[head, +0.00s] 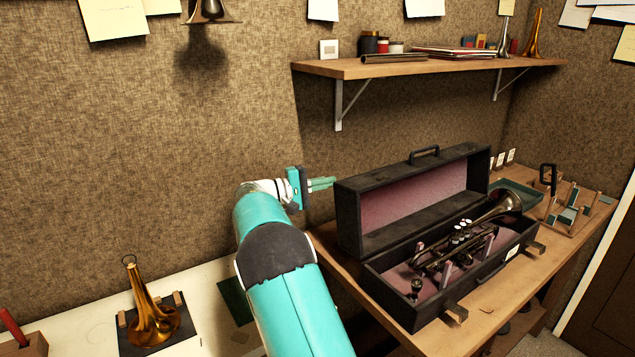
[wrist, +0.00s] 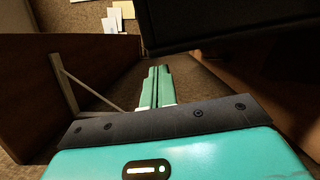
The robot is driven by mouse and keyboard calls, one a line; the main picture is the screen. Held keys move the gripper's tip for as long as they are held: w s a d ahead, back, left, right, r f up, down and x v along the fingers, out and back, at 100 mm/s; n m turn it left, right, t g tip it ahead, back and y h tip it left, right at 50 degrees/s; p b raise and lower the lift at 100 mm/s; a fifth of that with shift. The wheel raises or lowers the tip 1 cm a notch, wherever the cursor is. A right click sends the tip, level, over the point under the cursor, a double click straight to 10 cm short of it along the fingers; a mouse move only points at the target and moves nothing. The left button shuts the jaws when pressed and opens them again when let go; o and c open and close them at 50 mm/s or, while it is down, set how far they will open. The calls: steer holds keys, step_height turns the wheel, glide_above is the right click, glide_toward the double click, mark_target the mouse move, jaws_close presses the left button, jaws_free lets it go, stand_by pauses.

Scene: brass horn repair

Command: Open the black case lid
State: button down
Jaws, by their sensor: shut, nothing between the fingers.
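The black case (head: 440,292) sits on the wooden bench with its lid (head: 352,218) standing raised at the back, showing a pinkish lining. A handle is on the lid's top edge. A dark trumpet (head: 466,237) lies in the case's base. My gripper (head: 333,183) is shut and empty, just left of the lid's upper left corner in the head view. In the wrist view my gripper (wrist: 157,70) points away with its fingers together, and a dark panel (wrist: 220,22), seemingly the lid, is at upper right. I cannot tell whether they touch.
A wooden shelf (head: 430,66) with jars and tubes hangs above the case. A teal tray (head: 516,193) and a pegged wooden rack (head: 580,210) stand to the right. A brass horn bell (head: 152,318) is at lower left. Bare wall lies left of my gripper.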

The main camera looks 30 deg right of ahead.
steer(key=shift+s+r, duration=0.1)
steer(key=shift+s, duration=0.15)
steer(key=shift+a, duration=0.1)
steer(key=s+r+m+y, duration=0.1)
steer(key=s+r+m, duration=0.3)
steer(key=s, duration=0.2)
steer(key=shift+s, duration=0.35)
steer(key=shift+r, duration=0.15)
